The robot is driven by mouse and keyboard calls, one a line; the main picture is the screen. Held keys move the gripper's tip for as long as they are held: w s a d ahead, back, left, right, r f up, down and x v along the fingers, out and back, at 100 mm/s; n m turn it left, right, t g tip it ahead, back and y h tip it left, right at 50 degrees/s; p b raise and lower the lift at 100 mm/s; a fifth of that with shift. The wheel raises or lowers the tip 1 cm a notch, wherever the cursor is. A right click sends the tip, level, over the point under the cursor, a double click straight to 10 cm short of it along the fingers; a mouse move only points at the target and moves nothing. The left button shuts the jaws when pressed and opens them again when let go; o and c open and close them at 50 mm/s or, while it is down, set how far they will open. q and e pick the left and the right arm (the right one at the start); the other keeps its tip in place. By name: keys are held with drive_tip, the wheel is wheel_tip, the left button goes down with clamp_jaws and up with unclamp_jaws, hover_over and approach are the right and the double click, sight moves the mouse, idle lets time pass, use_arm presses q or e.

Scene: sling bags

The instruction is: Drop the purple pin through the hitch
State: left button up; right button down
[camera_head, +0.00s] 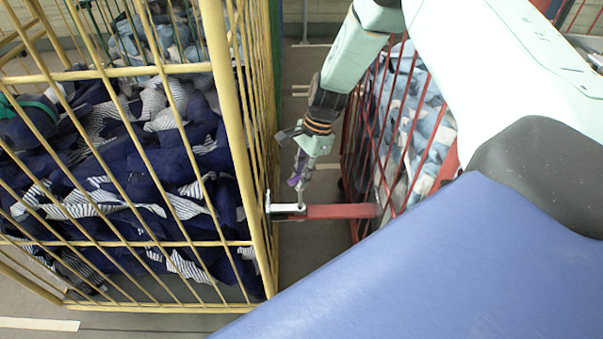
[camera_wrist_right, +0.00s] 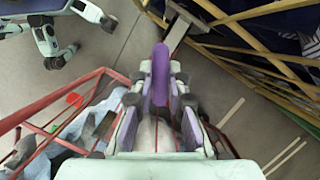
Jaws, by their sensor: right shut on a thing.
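My right gripper (camera_head: 303,170) points down between two cages, just above the hitch. It is shut on the purple pin; the pin's purple part shows between the fingers in the right wrist view (camera_wrist_right: 161,72). In the head view, a thin grey shaft below the fingers reaches down to the hitch's metal end (camera_head: 289,209). I cannot tell whether its tip is in the hole or only above it. The hitch's red bar (camera_head: 340,211) runs from the red cage to the yellow cage.
A yellow cage (camera_head: 234,100) full of dark blue and striped bags stands at left. A red cage (camera_head: 384,130) with pale blue bags stands at right, close to my arm. A narrow strip of grey floor (camera_head: 303,80) lies between them.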

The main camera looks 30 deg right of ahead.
drive_tip(key=shift+w+d+f, duration=0.1)
drive_tip(key=shift+w+f, duration=0.1)
drive_tip(key=shift+w, duration=0.15)
drive_tip(key=shift+s+r, duration=0.2)
drive_tip(key=shift+w+f, duration=0.15)
drive_tip(key=shift+s+p, duration=0.25)
drive_tip(key=shift+p, duration=0.15)
drive_tip(key=shift+w, duration=0.1)
